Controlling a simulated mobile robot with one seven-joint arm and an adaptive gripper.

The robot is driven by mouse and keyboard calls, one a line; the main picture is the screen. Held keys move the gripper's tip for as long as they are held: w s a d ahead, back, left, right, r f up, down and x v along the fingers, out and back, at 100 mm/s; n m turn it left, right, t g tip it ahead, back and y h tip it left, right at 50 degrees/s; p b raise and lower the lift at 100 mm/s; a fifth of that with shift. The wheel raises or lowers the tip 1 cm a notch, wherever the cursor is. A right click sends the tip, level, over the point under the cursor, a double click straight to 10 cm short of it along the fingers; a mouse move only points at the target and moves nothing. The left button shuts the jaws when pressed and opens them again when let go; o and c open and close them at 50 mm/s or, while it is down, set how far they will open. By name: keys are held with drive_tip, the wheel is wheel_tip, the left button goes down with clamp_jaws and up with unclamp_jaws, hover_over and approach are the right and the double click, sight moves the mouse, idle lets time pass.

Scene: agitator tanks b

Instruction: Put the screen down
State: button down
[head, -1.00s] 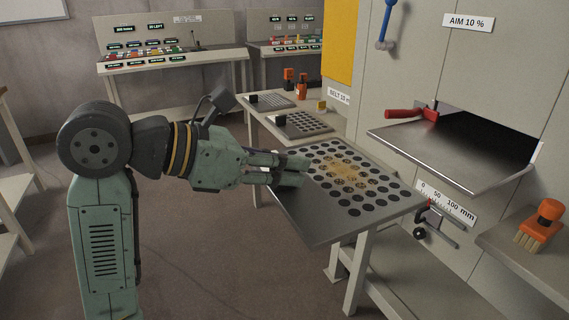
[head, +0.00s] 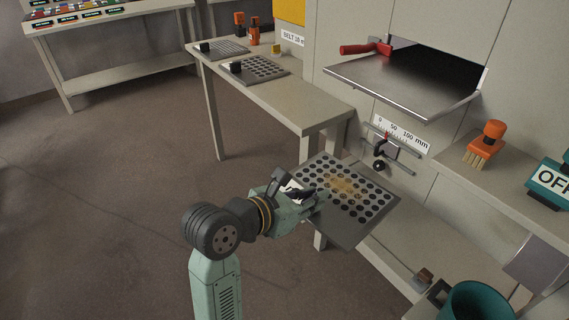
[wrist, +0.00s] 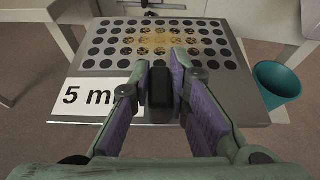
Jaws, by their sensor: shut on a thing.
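The screen (head: 362,203) is a grey plate with rows of round dark holes and yellowish grains over its middle. In the wrist view the screen (wrist: 215,88) shows a white "5 m…" label (wrist: 90,97), partly hidden by a finger. My gripper (wrist: 159,78) is shut on the black handle (wrist: 160,92) at the screen's near edge. In the head view my gripper (head: 306,196) is at the screen's left side and holds it in the air, lower than the bench top, in front of the machine.
Two other screens with black handles, one here (head: 265,68), lie on the bench (head: 290,108) behind. A metal tray (head: 400,85) juts from the machine opening. A brush (head: 485,145) stands on the right shelf. A teal bin (head: 478,302) is at lower right. Floor at left is clear.

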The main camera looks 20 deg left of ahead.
drive_tip(key=w+d+f, duration=0.3)
drive_tip(key=d+f, duration=0.1)
drive_tip(key=f, duration=0.5)
drive_tip(key=w+d+f+n+y, duration=0.1)
drive_tip(key=w+d+f, duration=0.2)
drive_tip(key=f, duration=0.6)
drive_tip(key=w+d+f, duration=0.4)
drive_tip(key=d+f, duration=0.1)
drive_tip(key=f, duration=0.5)
drive_tip(key=shift+d+n+t+y, duration=0.2)
drive_tip(key=shift+n+t+y, duration=0.1)
drive_tip(key=shift+t+y, duration=0.1)
drive_tip(key=shift+w+a+r, duration=0.1)
drive_tip(key=shift+w+a, duration=0.05)
drive_tip(key=shift+w, duration=0.05)
